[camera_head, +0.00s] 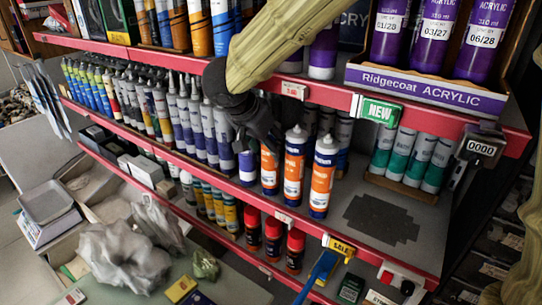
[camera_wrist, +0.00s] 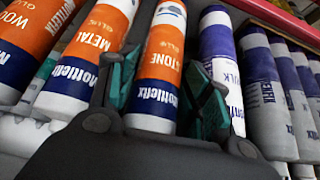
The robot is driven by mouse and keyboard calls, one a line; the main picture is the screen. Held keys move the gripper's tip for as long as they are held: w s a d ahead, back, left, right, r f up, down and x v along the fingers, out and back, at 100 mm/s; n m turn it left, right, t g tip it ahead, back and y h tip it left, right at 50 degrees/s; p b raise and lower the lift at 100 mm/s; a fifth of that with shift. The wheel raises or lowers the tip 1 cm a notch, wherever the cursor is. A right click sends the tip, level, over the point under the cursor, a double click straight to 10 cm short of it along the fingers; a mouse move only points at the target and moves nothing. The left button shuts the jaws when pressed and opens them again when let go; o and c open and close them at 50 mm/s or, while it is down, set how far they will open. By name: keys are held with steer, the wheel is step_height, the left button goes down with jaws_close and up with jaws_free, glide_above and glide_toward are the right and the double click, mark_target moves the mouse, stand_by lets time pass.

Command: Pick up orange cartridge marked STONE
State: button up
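The orange, white and blue cartridge marked STONE (camera_wrist: 157,75) stands in the middle of the wrist view, between my gripper's two green-padded fingers (camera_wrist: 164,85). The fingers lie close along its sides; whether they press on it I cannot tell. In the head view my dark gripper (camera_head: 258,128) is at the shelf row, over the leftmost orange cartridge (camera_head: 269,178), whose upper part is hidden. The cartridge stands upright on the shelf. An orange cartridge marked METAL (camera_wrist: 88,60) is beside the left finger; a purple and white one (camera_wrist: 220,65) is beside the right finger.
Two more orange cartridges (camera_head: 293,172) (camera_head: 322,180) stand to the right, with a bare dark mat (camera_head: 382,220) beyond. Purple and grey tubes (camera_head: 208,135) crowd the left. The red-edged upper shelf (camera_head: 330,95) is close above my gripper.

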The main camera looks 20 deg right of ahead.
steer(key=shift+x, duration=0.95)
steer(key=shift+s+r, duration=0.2)
steer(key=shift+s, duration=0.05)
steer(key=c, duration=0.6)
steer(key=shift+a, duration=0.1)
steer(key=c, duration=0.3)
steer(key=shift+w+f, duration=0.1)
steer(key=shift+w, duration=0.15)
steer(key=shift+c, duration=0.4)
steer(key=shift+s, duration=0.1)
